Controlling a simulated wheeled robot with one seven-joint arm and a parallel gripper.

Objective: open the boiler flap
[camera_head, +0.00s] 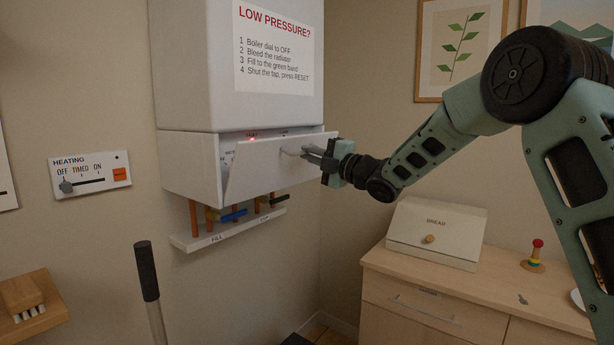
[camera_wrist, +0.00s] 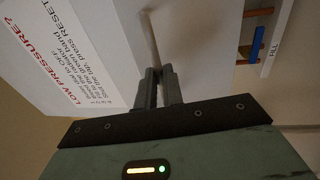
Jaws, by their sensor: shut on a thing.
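The white boiler (camera_head: 235,70) hangs on the wall with its flap (camera_head: 275,165) at the bottom front. The flap is tilted partly open, its top edge away from the body, with a dark gap and a small red light behind it. My gripper (camera_head: 312,154) is shut on the flap's handle (camera_head: 290,151) near the flap's right side. In the wrist view my gripper's fingers (camera_wrist: 158,88) close on the pale bar of the handle (camera_wrist: 151,40). Most of the panel behind the flap is hidden.
Pipes with a blue tap lever (camera_head: 233,215) and a FILL rail (camera_head: 228,230) sit below the boiler. A heating control (camera_head: 90,175) is on the left wall. A bread box (camera_head: 436,232) stands on the wooden cabinet (camera_head: 430,308) at right. A dark-gripped upright handle (camera_head: 147,270) rises in front.

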